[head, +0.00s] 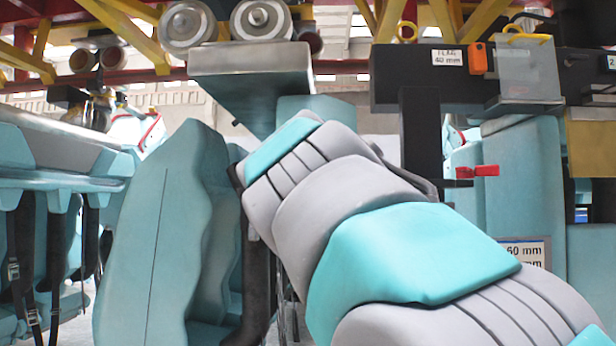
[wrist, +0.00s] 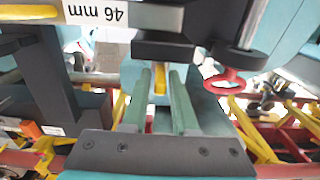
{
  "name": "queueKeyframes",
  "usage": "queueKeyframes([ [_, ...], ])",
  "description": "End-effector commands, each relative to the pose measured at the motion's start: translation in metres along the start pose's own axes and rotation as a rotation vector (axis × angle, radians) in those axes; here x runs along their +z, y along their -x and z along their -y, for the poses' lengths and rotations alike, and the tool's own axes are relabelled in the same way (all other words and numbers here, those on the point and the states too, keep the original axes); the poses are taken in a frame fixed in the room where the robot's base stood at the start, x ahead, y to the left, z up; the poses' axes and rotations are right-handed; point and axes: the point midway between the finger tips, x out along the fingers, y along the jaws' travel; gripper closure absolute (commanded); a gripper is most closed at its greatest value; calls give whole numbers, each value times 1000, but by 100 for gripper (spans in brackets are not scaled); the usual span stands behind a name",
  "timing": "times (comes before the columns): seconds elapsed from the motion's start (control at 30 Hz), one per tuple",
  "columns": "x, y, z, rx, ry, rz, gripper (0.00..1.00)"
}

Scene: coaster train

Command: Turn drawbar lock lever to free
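In the wrist view, my gripper (wrist: 160,72) reaches up from the bottom edge with two teal fingers spread apart. A narrow yellow piece (wrist: 160,80) shows between the fingertips, below a black block, with a gap on each side. I cannot tell whether it is between the fingers or beyond them. A red ring-shaped handle (wrist: 225,79) is to the right of the fingers. In the head view, a small red handle (head: 478,171) sticks out at right beside a black upright. I cannot tell which of these is the drawbar lock lever. My gripper is not visible in the head view.
A black beam (head: 420,75) with a "40 mm" label and an orange block (head: 477,58) crosses the upper right. A grey metal block (head: 250,75) hangs under the wheels. A "46 mm" label (wrist: 95,13) shows upside down in the wrist view.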

Motion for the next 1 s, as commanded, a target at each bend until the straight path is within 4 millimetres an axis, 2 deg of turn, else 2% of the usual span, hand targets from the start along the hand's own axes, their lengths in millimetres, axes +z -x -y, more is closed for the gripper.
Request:
queueKeyframes([
  [0.03, 0, 0, 0, 0, 0, 0, 80],
  [0.2, 0, 0, 0, 0, 0, 0, 99],
  [0.23, 0, 0, 0, 0, 0, 0, 100],
  [0.73, -1, 0, -1, -4, 0, 0, 100],
  [1.0, -4, 1, -5, -69, 0, 1, 100],
])
